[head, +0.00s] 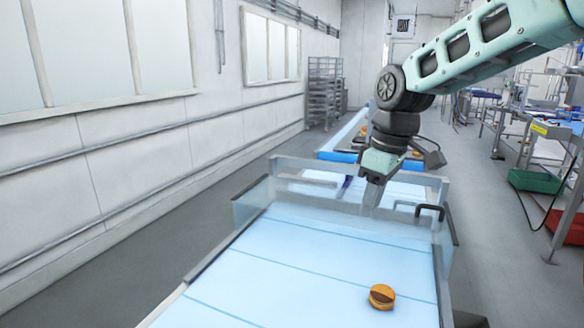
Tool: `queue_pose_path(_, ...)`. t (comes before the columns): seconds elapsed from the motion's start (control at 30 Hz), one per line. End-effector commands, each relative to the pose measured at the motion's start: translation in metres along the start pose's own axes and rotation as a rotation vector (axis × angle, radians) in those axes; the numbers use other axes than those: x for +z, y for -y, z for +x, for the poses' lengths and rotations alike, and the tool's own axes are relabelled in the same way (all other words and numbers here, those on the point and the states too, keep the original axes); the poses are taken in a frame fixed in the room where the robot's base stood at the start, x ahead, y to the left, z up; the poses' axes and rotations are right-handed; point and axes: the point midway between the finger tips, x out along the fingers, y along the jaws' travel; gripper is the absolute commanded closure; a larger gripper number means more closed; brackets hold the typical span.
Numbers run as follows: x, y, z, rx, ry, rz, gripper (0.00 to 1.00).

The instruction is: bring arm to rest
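My arm reaches in from the upper right, with its teal and black links bent downward at the elbow. My gripper (373,197) points down over the belt, near the see-through guard. Its fingers look like one narrow grey shape, so I cannot tell whether they are apart or together. I see nothing clearly held in it. A filled round (382,297), orange-brown with a dark brown patch, lies on the light blue belt (290,262) in front, well apart from my gripper.
A clear guard with a grey frame (300,165) crosses the belt. A black handle (431,208) stands to its right. Further belt with small rounds lies beyond, partly behind my arm. Green (535,181) and red (566,226) bins stand right. A rack (325,92) stands far back.

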Motion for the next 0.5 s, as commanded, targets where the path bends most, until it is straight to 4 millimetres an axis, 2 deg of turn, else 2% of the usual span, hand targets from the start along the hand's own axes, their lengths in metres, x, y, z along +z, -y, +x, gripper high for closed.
queue_pose_path(0.03, 0.009, 0.038, 0.005, -0.015, 0.008, 0.014, 0.64)
queue_pose_path(0.1, 0.025, 0.084, 0.015, -0.029, 0.02, 0.051, 0.64)
queue_pose_path(0.17, 0.044, 0.121, 0.023, -0.038, 0.032, 0.083, 0.64)
queue_pose_path(0.2, 0.058, 0.144, 0.029, -0.041, 0.043, 0.104, 0.64)
queue_pose_path(0.33, 0.109, 0.202, 0.046, -0.036, 0.075, 0.171, 0.64)
queue_pose_path(0.4, 0.134, 0.221, 0.054, -0.028, 0.089, 0.202, 0.64)
queue_pose_path(0.5, 0.16, 0.238, 0.061, -0.016, 0.104, 0.236, 0.64)
